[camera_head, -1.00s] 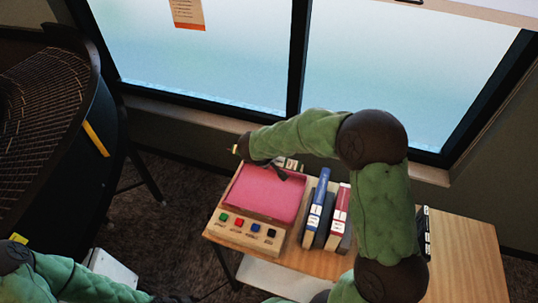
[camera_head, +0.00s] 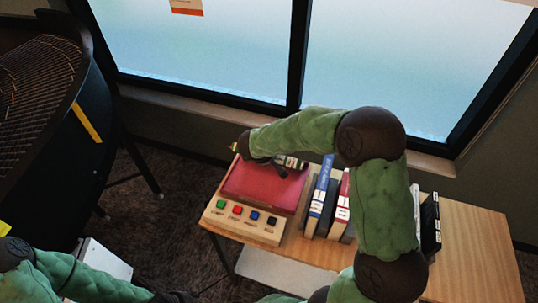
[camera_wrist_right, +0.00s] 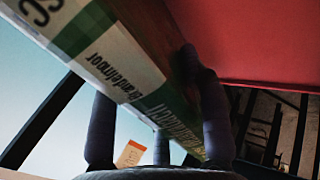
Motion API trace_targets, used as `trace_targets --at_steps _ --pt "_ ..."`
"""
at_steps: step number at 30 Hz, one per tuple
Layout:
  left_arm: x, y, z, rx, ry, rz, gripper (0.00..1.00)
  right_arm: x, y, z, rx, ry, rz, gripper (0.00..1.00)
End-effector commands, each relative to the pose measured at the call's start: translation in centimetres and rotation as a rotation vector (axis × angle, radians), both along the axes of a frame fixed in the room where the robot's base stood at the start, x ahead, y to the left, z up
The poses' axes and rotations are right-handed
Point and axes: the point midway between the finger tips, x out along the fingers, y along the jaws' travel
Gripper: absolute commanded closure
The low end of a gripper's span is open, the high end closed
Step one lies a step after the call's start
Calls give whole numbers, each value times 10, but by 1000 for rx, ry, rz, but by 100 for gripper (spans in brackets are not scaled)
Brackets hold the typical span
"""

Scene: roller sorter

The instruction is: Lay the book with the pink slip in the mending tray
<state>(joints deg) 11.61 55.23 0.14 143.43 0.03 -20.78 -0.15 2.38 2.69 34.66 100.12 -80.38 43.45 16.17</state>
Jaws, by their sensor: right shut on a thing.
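My right gripper (camera_head: 281,169) is shut on a book with a green and white spine (camera_head: 290,162). In the right wrist view the book's spine (camera_wrist_right: 105,55) runs slanting between the dark fingers, with a white label partly readable. Below the gripper in the head view is a flat red surface (camera_head: 262,190) behind a button panel. I cannot tell whether it is the tray or the held book's cover. Red also fills the upper right of the wrist view (camera_wrist_right: 255,40). No pink slip is clearly visible. My left gripper (camera_head: 178,297) is at the bottom edge, its jaws unclear.
A wooden panel with several coloured buttons (camera_head: 243,222) is at the front. A blue book (camera_head: 319,198) and a red and white book (camera_head: 341,205) stand upright to the right, close to my right arm. Dark-spined books (camera_head: 430,225) stand farther right. Bare tabletop (camera_head: 475,250) lies beyond them.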

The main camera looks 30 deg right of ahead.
Motion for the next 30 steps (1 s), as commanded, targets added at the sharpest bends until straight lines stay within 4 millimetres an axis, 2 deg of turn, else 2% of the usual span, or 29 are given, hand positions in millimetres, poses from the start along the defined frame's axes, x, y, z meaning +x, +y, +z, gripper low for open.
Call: trace_targets --at_steps 10,11,13,23,30 --pt "0 0 -2 0 0 0 60 1 -1 0 -1 -5 0 100" --pt "0 0 -2 0 0 0 60 1 -1 0 -1 -5 0 49" --pt "0 0 -2 0 0 0 60 1 -1 0 -1 -5 0 30" --pt "0 0 -2 0 0 0 60 0 0 -3 0 1 1 27" --pt "0 0 5 0 0 0 60 -5 8 13 -1 -2 2 27"
